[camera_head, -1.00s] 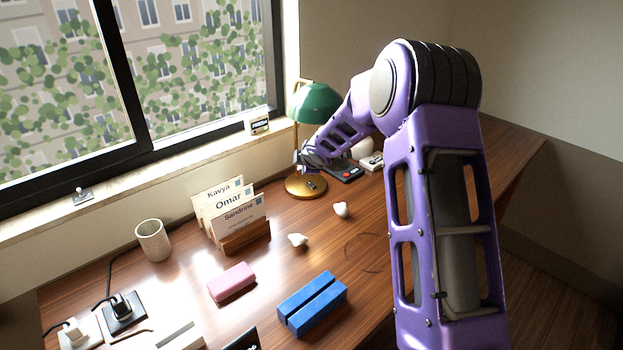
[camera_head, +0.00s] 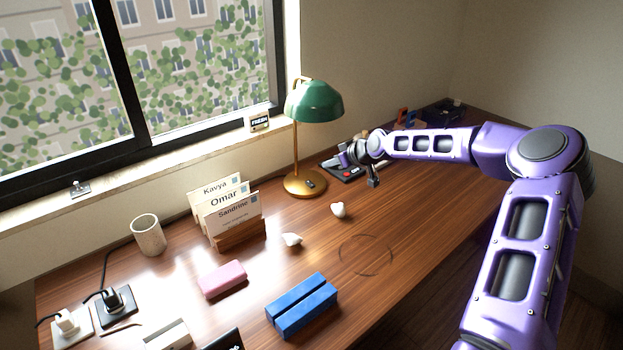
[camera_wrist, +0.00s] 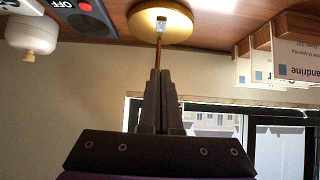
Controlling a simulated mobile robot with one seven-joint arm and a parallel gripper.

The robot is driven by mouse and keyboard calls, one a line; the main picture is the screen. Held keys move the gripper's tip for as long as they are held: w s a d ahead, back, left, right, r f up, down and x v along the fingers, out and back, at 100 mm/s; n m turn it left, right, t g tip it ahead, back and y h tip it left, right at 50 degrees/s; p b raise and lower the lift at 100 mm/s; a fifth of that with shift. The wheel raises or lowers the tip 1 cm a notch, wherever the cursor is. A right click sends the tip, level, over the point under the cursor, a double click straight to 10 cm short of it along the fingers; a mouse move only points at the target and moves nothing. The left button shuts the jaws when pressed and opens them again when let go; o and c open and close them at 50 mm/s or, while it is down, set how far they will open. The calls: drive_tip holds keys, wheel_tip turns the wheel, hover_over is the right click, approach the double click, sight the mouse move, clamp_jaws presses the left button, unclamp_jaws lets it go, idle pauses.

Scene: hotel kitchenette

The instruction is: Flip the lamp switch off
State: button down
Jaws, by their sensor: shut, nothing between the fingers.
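The desk lamp (camera_head: 314,102) has a green shade, a brass stem and a round brass base (camera_head: 303,186). My gripper (camera_head: 328,163) is to the right of the lamp stem, low over the desk, apart from the base. In the wrist view my gripper's fingers (camera_wrist: 160,72) are together and empty, pointing toward the base. The switch's position is too small to tell.
A black panel (camera_head: 349,174) with a red button lies right of the lamp base, under my gripper. A card holder (camera_head: 238,236), two white pieces, a pink block (camera_head: 223,279) and a blue block (camera_head: 302,306) lie nearer. The front right desk is clear.

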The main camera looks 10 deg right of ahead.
drive_tip(key=shift+a, duration=0.1)
hover_over(312, 186)
drive_tip(key=f, duration=0.6)
drive_tip(key=shift+s+b, duration=0.35)
drive_tip(key=shift+s, duration=0.05)
drive_tip(key=f, duration=0.3)
drive_tip(key=shift+w+f, duration=0.15)
drive_tip(key=shift+w, duration=0.25)
drive_tip(key=shift+f, duration=0.45)
